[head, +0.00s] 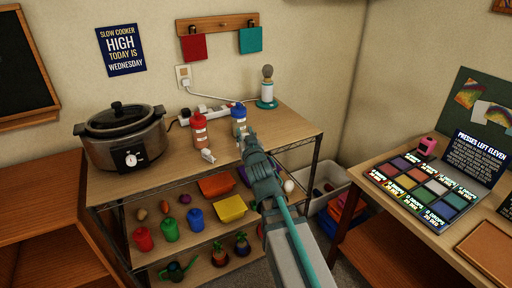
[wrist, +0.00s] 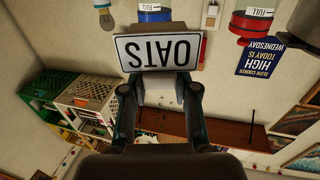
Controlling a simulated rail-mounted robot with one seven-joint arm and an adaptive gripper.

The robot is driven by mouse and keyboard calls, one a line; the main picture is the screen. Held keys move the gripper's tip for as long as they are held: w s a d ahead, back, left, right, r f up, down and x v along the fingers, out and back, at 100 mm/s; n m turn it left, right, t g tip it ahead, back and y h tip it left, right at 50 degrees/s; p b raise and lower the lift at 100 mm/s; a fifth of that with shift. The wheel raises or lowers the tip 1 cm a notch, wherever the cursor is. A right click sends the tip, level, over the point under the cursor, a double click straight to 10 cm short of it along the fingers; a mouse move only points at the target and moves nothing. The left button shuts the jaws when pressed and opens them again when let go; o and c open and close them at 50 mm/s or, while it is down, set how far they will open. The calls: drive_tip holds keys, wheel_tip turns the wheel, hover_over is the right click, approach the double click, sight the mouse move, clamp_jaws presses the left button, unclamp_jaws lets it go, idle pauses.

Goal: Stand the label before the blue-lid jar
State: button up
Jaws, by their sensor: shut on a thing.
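My gripper (head: 244,140) is shut on the label, a white plate reading OATS (wrist: 157,53), at the back right of the table. The text is upside down in the wrist view, as is the wall poster's. The gripper's fingers also show in the wrist view (wrist: 158,92), with the label between them. The blue-lid jar (head: 239,115) stands just behind my gripper; its blue part (wrist: 155,15) shows beyond the label, which hides the rest. I cannot tell whether the label touches the table or the jar.
A red-lid jar (head: 199,133) stands left of the blue-lid jar. A small white object (head: 208,156) lies before it. A slow cooker (head: 122,138) is at the left, and a green-based lamp (head: 267,92) stands behind at the right. Bare tabletop (head: 172,175) lies in front.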

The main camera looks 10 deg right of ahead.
drive_tip(key=shift+w+a+f, duration=0.15)
drive_tip(key=shift+w+f, duration=0.05)
drive_tip(key=shift+f, duration=0.1)
drive_tip(key=shift+w+a+f, duration=0.1)
drive_tip(key=shift+a, duration=0.1)
drive_tip(key=s+a+r+m+g+h+b, duration=0.2)
drive_tip(key=a+r+m+h+b, duration=0.4)
drive_tip(key=h, duration=0.3)
drive_tip(key=w+d+f+p, duration=0.4)
drive_tip(key=w+d+f, duration=0.4)
drive_tip(key=w+d, duration=0.1)
drive_tip(key=shift+d+f, duration=0.1)
drive_tip(key=shift+f, duration=0.25)
drive_tip(key=f, duration=0.3)
drive_tip(key=shift+w+d, duration=0.2)
drive_tip(key=shift+w, duration=0.05)
drive_tip(key=shift+f, duration=0.3)
drive_tip(key=shift+f, duration=0.2)
